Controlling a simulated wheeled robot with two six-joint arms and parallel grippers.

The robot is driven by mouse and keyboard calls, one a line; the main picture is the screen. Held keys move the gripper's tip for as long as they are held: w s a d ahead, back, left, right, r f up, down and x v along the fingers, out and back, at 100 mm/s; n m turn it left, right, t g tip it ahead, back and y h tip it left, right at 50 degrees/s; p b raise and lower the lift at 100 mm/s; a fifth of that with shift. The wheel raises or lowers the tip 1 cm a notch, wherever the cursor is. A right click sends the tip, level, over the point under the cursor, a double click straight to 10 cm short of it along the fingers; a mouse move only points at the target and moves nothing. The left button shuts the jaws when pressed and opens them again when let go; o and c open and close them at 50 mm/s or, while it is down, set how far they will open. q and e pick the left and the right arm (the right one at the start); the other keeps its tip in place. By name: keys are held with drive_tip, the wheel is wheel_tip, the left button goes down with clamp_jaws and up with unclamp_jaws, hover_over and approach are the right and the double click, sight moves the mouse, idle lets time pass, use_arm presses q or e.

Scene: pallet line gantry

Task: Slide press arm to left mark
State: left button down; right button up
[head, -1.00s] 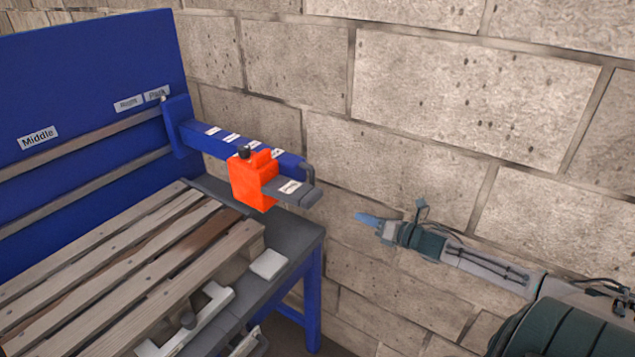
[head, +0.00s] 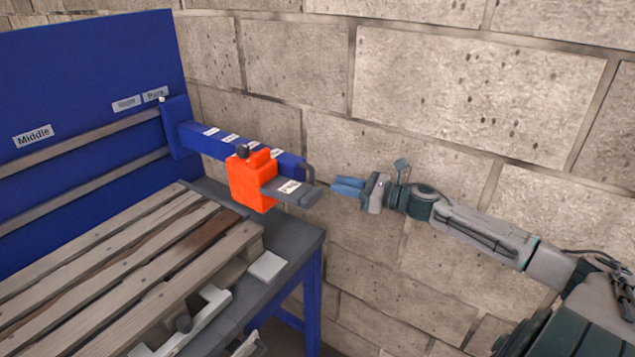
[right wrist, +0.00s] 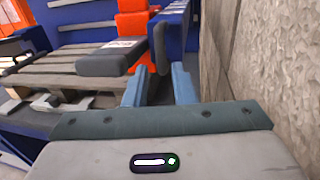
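The press arm (head: 215,141) is a blue beam jutting from a slide bracket (head: 176,128) on the rails of the blue back panel, near its right end. It carries an orange block (head: 250,182) with a dark grey pad, and a dark handle (head: 309,173) at its free end. In the right wrist view the handle (right wrist: 161,48) stands upright ahead of the fingers, in line with the gap. My right gripper (head: 347,186) is open and empty, just right of the handle and apart from it. My left gripper is out of view.
Labels on the panel include Middle (head: 33,136) at left and Park (head: 155,95) beside the bracket. A wooden pallet (head: 130,270) lies on the bench under the rails. A stone wall (head: 460,100) stands close behind my right arm.

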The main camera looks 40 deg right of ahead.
drive_tip(key=p+x, duration=0.3)
drive_tip(key=x, duration=0.4)
idle(0.3)
clamp_jaws()
